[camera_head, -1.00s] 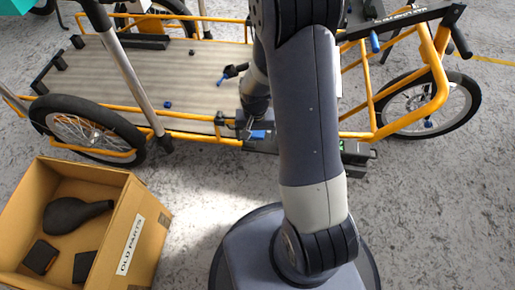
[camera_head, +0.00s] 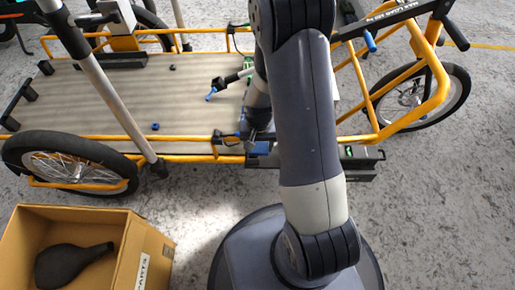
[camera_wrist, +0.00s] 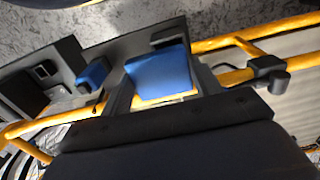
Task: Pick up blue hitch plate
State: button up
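The blue hitch plate (camera_wrist: 158,72) shows in the wrist view as a flat blue block at a dark tray on the yellow bike rail. My gripper (camera_wrist: 162,92) has its two dark fingers apart, one on each side of the plate. I cannot tell whether the fingers touch it. In the head view my gripper (camera_head: 258,140) is low at the near rail of the cargo bike, and my own arm hides much of that spot. A second, smaller blue piece (camera_wrist: 92,75) sits left of the plate in the wrist view.
The cargo bike's wooden deck (camera_head: 120,100) stretches left, with a small blue knob (camera_head: 155,126) on it. A cardboard box (camera_head: 150,245) with a dark bottle-shaped part (camera_head: 70,264) stands at lower left. The grey floor at right is clear.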

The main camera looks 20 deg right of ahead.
jog(key=c, duration=0.6)
jog(key=shift+o, duration=0.2)
notch_tip(320, 180, up, 10)
jog(key=p, duration=0.4)
notch_tip(320, 180, up, 6)
jog(key=r+p, duration=0.1)
jog(key=p, duration=0.4)
send_over(259, 146)
jog(key=shift+s+a+f, duration=0.1)
jog(key=shift+f, duration=0.15)
dwell(0.3)
